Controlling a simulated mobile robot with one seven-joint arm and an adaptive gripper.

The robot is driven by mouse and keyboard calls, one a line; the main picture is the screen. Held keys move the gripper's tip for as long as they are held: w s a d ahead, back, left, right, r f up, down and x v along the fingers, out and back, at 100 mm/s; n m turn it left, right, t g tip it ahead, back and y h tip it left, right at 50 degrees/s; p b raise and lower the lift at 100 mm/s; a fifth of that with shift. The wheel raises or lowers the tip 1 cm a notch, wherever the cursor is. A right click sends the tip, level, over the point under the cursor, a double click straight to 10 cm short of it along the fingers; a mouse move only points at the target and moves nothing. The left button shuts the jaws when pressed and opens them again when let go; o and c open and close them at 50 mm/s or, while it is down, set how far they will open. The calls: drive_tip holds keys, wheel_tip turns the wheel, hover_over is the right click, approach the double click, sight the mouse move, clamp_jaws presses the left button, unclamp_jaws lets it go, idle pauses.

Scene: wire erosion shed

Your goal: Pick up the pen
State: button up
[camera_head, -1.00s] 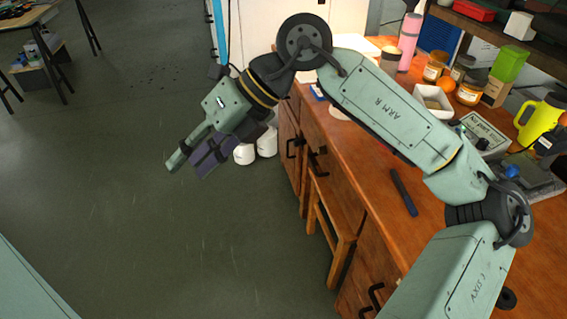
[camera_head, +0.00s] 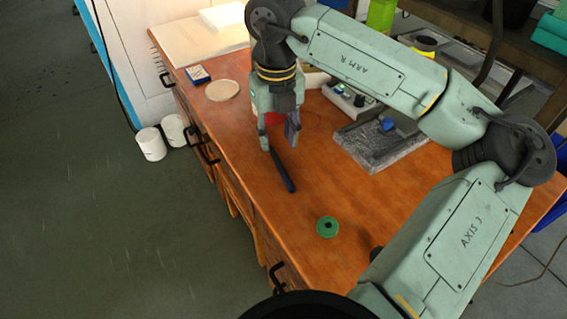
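The pen (camera_head: 283,172) is a dark, slim stick lying on the orange-brown wooden worktop. It lies slightly slanted, its near end free and in plain view. My gripper (camera_head: 279,147) points down over the pen's far end, with its two fingers apart. In this view the far end of the pen shows between the fingertips, close to the left one. I cannot tell how high the fingertips are above the worktop, or whether they touch the pen.
A green ring-shaped item (camera_head: 328,227) lies nearer on the worktop. A grey slab (camera_head: 382,145) is to the right. A round tan disc (camera_head: 222,90) and a small blue-and-white box (camera_head: 198,75) lie at the left. The worktop (camera_head: 240,135) left of the pen is clear.

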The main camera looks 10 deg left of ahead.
sight(279, 161)
drive_tip(key=shift+w+f+p, duration=0.1)
drive_tip(key=shift+f+p, duration=0.9)
drive_tip(key=shift+f, duration=2.5)
drive_tip(key=shift+c, duration=0.6)
clamp_jaws()
